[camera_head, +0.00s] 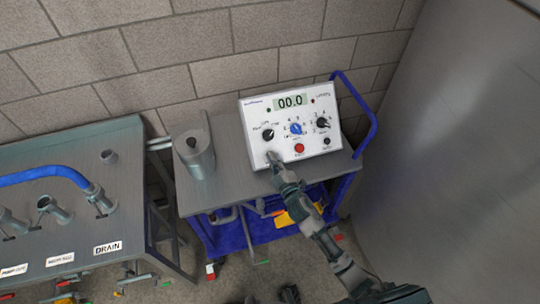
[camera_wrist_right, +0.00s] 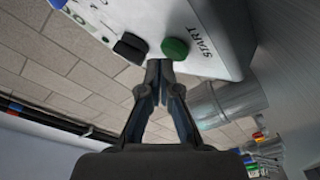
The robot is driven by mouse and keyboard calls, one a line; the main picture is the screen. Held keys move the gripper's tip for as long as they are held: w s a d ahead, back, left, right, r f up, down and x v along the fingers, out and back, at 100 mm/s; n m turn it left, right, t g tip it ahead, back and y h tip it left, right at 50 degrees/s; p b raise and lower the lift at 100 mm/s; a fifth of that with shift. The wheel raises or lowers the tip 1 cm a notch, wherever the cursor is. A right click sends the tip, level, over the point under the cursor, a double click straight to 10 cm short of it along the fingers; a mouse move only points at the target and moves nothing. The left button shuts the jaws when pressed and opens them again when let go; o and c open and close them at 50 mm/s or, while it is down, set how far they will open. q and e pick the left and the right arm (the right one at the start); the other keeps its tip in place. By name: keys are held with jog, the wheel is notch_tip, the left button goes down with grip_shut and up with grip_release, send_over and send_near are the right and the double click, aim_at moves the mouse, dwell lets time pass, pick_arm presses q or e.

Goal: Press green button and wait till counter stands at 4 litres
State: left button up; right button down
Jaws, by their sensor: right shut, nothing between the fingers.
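The white control box (camera_head: 257,123) stands on a cart, and its counter (camera_head: 291,102) reads 00.0. The green button (camera_wrist_right: 175,49), beside the word START, shows in the wrist view; in the head view my right gripper hides it. My right gripper (camera_head: 273,160) is at the lower left of the panel. Its fingers are shut and empty. In the wrist view the fingertips (camera_wrist_right: 160,68) are right by the green button; I cannot tell if they touch it. The red button (camera_head: 299,148) is to the right of the fingertips. My left gripper is not in view.
Black knobs (camera_head: 267,134) and a blue knob (camera_head: 296,129) are close above the fingers. A metal cylinder (camera_head: 195,150) stands left of the box. A bench with pipes and a DRAIN label (camera_head: 108,248) is at left. A grey wall (camera_head: 450,150) closes the right side.

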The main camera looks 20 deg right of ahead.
jog(key=shift+w+f+b, duration=0.3)
jog(key=shift+w+f, duration=0.05)
jog(key=shift+f, duration=0.05)
dwell(0.6)
jog(key=shift+r, duration=0.1)
jog(key=shift+s+r+p, duration=0.55)
jog(key=shift+s+p, duration=0.15)
jog(key=shift+p, duration=0.1)
jog(key=s+r+p, duration=0.1)
jog(key=s+p, duration=0.1)
jog(key=s+r+p, duration=0.1)
jog(key=r+p, duration=0.1)
jog(key=shift+s+d+r, duration=0.1)
jog(key=shift+s+r, duration=0.1)
jog(key=shift+s, duration=0.15)
dwell(0.8)
